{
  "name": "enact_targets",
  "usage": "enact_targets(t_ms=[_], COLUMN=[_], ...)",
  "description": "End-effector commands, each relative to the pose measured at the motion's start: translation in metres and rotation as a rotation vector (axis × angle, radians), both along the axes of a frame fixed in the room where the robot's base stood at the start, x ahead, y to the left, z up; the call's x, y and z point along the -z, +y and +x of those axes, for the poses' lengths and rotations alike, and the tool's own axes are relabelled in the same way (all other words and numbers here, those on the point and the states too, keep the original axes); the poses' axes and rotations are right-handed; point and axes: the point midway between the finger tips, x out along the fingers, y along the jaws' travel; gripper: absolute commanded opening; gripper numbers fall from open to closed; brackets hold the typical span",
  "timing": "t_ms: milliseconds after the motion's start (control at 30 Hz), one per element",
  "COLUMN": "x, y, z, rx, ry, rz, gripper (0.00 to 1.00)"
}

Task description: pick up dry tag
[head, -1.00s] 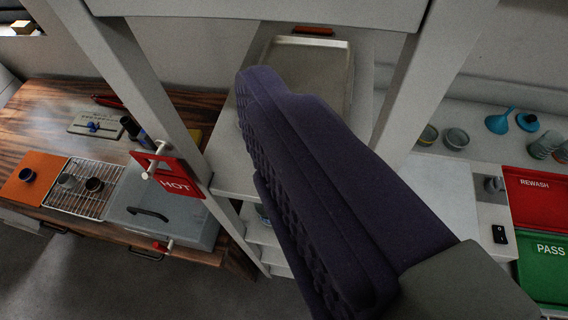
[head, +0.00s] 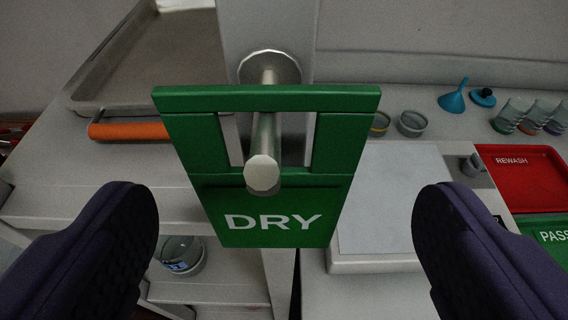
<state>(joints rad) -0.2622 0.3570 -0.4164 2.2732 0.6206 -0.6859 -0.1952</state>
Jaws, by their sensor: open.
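The green DRY tag (head: 265,195) hangs on a metal peg (head: 264,140) in the middle of the head view. The peg passes through the tag's upper opening, and its rounded end points toward me. My gripper (head: 283,250) is open and empty. One dark purple finger is at the lower left and the other at the lower right, with the tag between and beyond them. Neither finger appears to touch the tag.
A metal tray (head: 150,60) with an orange handle (head: 128,131) sits at the upper left. A glass beaker (head: 181,255) stands on a lower shelf. At right are a pale flat-topped block (head: 390,200), a red REWASH tray (head: 522,178), a green tray, a blue funnel (head: 454,98) and several cups.

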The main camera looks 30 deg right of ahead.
Motion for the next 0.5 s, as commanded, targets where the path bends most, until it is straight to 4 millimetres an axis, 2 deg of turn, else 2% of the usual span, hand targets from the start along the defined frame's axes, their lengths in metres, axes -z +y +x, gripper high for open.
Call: enact_targets(t_ms=[200,500], x=[0.014,0.015], y=[-0.015,-0.018], z=[0.03,0.036], rx=[0.001,-0.001], ry=[-0.001,-0.001], rz=[-0.001,0.001], gripper=[0.94,0.94])
